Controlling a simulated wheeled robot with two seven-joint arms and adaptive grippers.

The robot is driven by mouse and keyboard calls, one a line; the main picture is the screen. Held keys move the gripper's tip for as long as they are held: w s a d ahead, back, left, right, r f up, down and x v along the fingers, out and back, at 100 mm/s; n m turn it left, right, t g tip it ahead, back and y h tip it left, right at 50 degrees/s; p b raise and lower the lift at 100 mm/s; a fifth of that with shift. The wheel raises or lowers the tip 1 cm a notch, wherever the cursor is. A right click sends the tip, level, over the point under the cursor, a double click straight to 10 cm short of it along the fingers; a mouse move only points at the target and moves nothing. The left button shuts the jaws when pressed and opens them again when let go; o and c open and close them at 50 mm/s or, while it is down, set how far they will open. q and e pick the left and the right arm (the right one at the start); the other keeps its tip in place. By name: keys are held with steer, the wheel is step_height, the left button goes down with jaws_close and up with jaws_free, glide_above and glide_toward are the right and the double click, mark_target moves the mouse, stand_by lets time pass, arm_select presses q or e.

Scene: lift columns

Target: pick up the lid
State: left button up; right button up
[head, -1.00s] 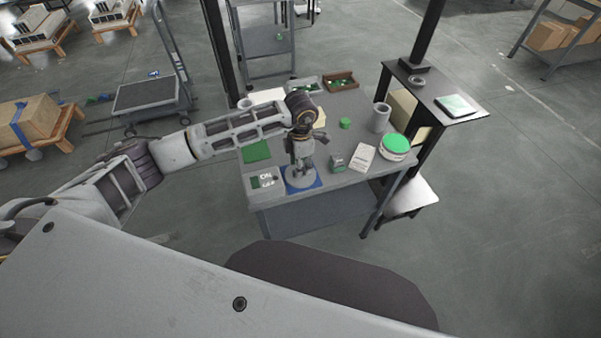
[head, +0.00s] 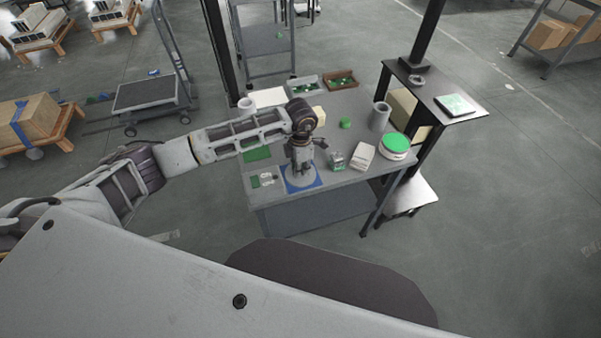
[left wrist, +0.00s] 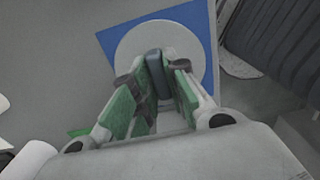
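The lid is a round light-grey disc (head: 300,182) lying flat on a blue square mat (head: 289,187) at the near edge of the grey table. In the left wrist view the lid (left wrist: 180,38) has a dark upright handle (left wrist: 155,72) at its middle, and the blue mat (left wrist: 206,17) shows around it. My left gripper (head: 301,168) points down over the lid. In the left wrist view its green-padded fingers (left wrist: 154,85) stand apart on both sides of the handle, with a gap visible at the left finger. My right gripper is not in view.
A white-and-green item (head: 264,180) lies just left of the mat.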

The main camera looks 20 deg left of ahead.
arm_select(q)
jaws_close()
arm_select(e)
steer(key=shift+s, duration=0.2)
arm_select(q)
steer(key=shift+r, duration=0.8)
step_height(320, 180, up, 8)
steer(key=shift+f+b, duration=0.15)
steer(key=shift+b, duration=0.35)
steer(key=shift+r, duration=0.4)
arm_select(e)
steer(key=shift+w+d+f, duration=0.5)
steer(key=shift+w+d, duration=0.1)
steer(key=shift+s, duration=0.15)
